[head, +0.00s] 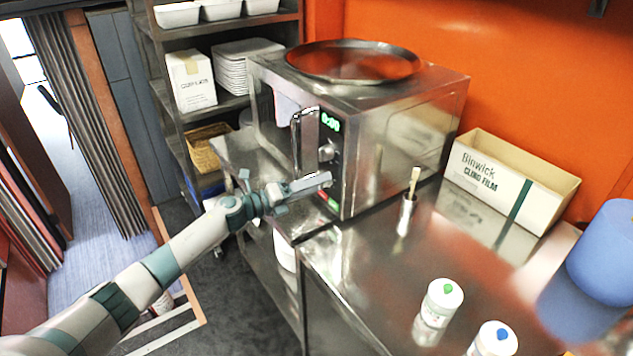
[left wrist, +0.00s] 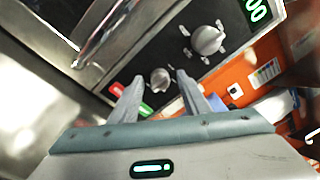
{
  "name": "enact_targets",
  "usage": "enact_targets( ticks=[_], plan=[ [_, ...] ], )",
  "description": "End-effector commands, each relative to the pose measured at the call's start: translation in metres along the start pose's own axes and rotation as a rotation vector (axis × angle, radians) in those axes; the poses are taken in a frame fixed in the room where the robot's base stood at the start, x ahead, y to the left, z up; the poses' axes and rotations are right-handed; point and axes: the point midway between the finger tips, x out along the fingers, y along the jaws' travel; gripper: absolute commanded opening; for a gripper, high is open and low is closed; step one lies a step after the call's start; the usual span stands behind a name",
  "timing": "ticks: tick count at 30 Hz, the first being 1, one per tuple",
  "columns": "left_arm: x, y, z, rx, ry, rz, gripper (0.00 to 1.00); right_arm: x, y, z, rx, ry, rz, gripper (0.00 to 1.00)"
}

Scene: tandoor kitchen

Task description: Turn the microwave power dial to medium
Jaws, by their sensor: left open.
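The steel microwave (head: 395,130) stands on the counter, its control strip facing my left arm. The strip has a green-lit display (head: 330,122) and two silver dials. The upper, larger dial (left wrist: 208,40) is clear of my fingers and also shows in the head view (head: 327,151). The lower, smaller dial (left wrist: 160,78) lies between my left fingertips in the left wrist view; contact cannot be told. Their labels are too small to read, so which sets power is unclear. My left gripper (head: 318,182) is open and empty at the strip's lower part. My right gripper is out of view.
A red button (left wrist: 117,88) and a green button (left wrist: 145,109) sit beside the lower dial. The door handle (head: 297,140) stands out left of the strip. A round tray (head: 352,62) rests on top.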

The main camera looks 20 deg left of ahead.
Motion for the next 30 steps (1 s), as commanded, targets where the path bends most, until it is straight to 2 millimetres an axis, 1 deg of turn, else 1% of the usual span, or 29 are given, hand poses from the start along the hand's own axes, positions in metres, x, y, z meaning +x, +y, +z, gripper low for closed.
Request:
enact_targets(
  ticks=[9,10,11,12,14,15,23,30],
  plan=[
    [0.0015,0.0007,-0.0003,0.0,0.0,0.001,0.43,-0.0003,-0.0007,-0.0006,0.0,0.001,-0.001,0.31],
    [0.0014,0.0007,-0.0003,0.0,0.0,0.001,0.38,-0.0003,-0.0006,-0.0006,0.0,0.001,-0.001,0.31],
    [0.0014,0.0007,-0.0003,0.0,0.0,0.001,0.31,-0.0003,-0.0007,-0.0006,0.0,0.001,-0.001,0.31],
    [0.0014,0.0007,-0.0003,0.0,0.0,0.001,0.21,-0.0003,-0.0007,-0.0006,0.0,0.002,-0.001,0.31],
    [0.0013,0.0007,-0.0003,0.0,0.0,0.001,0.07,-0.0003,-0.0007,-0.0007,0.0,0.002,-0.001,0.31],
    [0.0013,0.0008,-0.0003,0.0,0.0,0.001,0.02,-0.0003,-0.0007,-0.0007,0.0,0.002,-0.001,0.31],
    [0.0012,0.0011,-0.0005,-0.011,0.0,0.001,0.03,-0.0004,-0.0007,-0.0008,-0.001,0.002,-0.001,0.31],
    [0.0011,0.0016,-0.0008,-0.079,-0.004,-0.004,0.03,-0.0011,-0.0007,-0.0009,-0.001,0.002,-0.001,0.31]
  ],
)
